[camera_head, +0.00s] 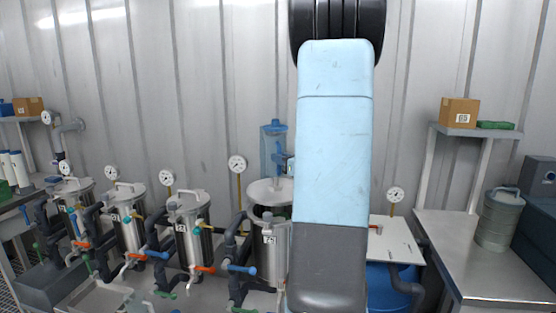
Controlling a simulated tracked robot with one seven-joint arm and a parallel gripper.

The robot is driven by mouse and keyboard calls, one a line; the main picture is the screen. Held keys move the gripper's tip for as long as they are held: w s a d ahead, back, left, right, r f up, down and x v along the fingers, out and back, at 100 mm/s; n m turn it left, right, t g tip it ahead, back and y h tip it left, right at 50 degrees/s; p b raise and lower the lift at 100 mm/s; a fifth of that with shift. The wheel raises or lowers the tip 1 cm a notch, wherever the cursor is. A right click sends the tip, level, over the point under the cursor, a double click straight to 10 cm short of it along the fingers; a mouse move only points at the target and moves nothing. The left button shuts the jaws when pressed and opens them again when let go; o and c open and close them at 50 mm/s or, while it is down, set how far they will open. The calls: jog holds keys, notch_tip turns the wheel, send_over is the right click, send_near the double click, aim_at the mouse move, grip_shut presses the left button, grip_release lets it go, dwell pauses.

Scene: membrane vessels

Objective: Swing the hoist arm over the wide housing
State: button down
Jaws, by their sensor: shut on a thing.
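A wide steel housing (272,238) with a flat round pale lid (266,192) stands just left of my arm link, which covers its right side. Behind and above the lid is an upright blue translucent housing (271,150) with a blue cap. A small blue fitting (281,158) juts from it towards my arm. I cannot make out the hoist arm for certain; my light blue arm link covers the middle of the view. My gripper does not show.
Several slimmer steel vessels (190,235) with gauges and coloured valve handles stand to the left. On the right are a steel bench (475,250) with a grey lidded canister (498,220) and a shelf with a cardboard box (459,112). A white panel (394,240) lies right of my arm.

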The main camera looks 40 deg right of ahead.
jog(key=shift+w+a+r+y, duration=0.25)
jog(key=shift+w+a+y, duration=0.15)
jog(key=shift+w+a, duration=0.1)
jog(key=c, duration=1.3)
grip_release()
jog(key=shift+w+f, duration=0.15)
jog(key=shift+w, duration=0.05)
jog(key=shift+c, duration=0.2)
jog(key=shift+o, duration=0.9)
jog(key=shift+s+f, duration=0.1)
jog(key=s+d, duration=0.2)
jog(key=s, duration=1.2)
jog(key=shift+w, duration=0.1)
